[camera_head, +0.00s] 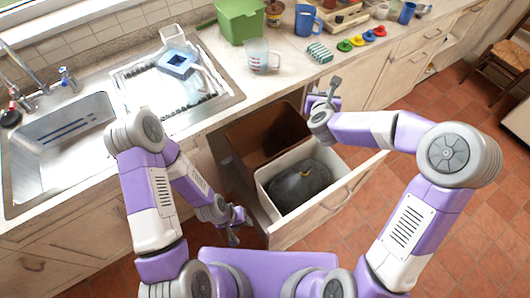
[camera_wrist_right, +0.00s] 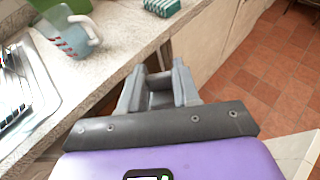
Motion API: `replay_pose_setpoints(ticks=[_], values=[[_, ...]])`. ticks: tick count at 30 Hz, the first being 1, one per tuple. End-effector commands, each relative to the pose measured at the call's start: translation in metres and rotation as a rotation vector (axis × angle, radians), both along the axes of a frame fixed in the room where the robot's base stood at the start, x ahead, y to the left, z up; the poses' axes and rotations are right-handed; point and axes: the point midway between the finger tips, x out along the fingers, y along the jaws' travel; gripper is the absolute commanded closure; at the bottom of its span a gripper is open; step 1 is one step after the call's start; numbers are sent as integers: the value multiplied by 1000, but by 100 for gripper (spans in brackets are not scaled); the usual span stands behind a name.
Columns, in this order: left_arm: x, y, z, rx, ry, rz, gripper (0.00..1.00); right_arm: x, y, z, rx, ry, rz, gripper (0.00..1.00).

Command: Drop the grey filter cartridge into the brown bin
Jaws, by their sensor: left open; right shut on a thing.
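My right gripper (camera_head: 328,94) is shut on the grey filter cartridge, held up near the counter's front edge, to the right of the brown bin in the head view. The cartridge (camera_wrist_right: 160,90) shows as a grey piece between the fingers in the right wrist view, partly hidden by them. The brown bin (camera_head: 250,122) stands in the pulled-out drawer, at its back, and is open at the top. My left gripper (camera_head: 236,229) is open and empty, low beside the drawer's left side.
A white bin (camera_head: 338,181) with a dark bag (camera_head: 299,187) stands in front of the brown bin. The counter above holds a green tub (camera_head: 241,22), a measuring jug (camera_head: 259,56) and a striped green box (camera_head: 319,52). A sink (camera_head: 62,135) is at left.

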Motion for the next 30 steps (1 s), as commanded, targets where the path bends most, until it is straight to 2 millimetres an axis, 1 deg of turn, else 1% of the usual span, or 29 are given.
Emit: replay_pose_setpoints(ticks=[1,3,5,6,8,9,13,16,19,22,26,30], values=[[-1,0,-27,0,2,0,57,13,16,-33,2,2,-13,100],[-1,0,-46,0,2,0,57,29,32,-59,1,2,-45,100],[-1,0,-62,0,2,0,57,40,46,-82,0,2,-70,100],[-1,0,-72,0,2,0,57,46,57,-98,-2,2,-88,100],[-1,0,-87,0,2,0,57,54,73,-121,-1,1,-112,100],[-1,0,-96,0,2,0,57,59,83,-135,-2,1,-127,100],[-1,0,-120,0,1,1,57,66,112,-175,-3,0,-168,100],[-1,0,-132,0,1,1,57,68,129,-195,-2,0,-190,100],[-1,0,-138,0,1,1,57,69,139,-206,-2,-2,-204,100],[-1,0,-141,0,1,0,57,69,144,-213,-2,-1,-213,100],[-1,0,-142,0,1,0,57,69,144,-217,-1,-1,-215,100],[-1,0,-148,0,1,0,57,68,144,-230,-2,0,-214,100]])
